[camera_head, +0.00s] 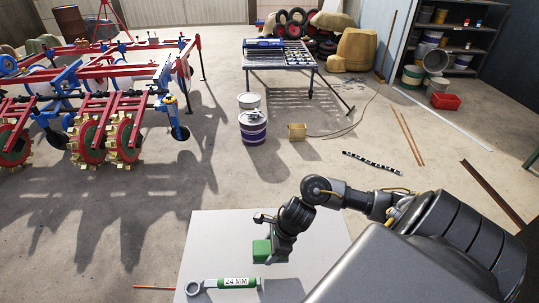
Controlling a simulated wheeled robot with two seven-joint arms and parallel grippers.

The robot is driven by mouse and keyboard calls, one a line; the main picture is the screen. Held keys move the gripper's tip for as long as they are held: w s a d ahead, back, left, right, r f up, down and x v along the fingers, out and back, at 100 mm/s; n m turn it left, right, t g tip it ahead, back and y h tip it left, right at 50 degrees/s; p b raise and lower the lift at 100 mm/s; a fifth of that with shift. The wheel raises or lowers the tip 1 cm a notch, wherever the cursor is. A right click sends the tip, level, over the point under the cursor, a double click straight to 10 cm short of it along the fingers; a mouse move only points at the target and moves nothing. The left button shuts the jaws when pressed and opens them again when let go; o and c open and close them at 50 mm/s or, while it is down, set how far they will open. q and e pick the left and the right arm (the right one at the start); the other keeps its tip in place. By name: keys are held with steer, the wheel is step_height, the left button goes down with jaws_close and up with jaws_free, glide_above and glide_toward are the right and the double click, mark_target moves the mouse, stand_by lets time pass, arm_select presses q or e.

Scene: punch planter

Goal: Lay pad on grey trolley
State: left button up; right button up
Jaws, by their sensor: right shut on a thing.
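My right gripper (275,240) is dark and comes in from the right over the pale grey top of the trolley (208,240). It is shut on a green block-like thing, which I take to be the pad (261,251). The jaws and the arm hide part of it. A shadow lies on the trolley top below it, and I cannot tell exactly how high it is. A ring spanner (235,282) with a green sleeve marked 24 MM lies near the trolley's front. My left gripper is out of view.
A red and blue farm machine (90,100) stands at the left. A work table (280,58) is further back. The trolley top's left part is bare.

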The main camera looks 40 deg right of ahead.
steer(key=shift+w+d+f, duration=0.35)
steer(key=shift+w+f, duration=0.1)
steer(key=shift+f, duration=0.3)
step_height(320, 180, down, 2)
steer(key=shift+f, duration=0.55)
steer(key=o, duration=0.5)
steer(key=shift+f, duration=0.15)
steer(key=o, duration=0.4)
steer(key=shift+o, duration=0.2)
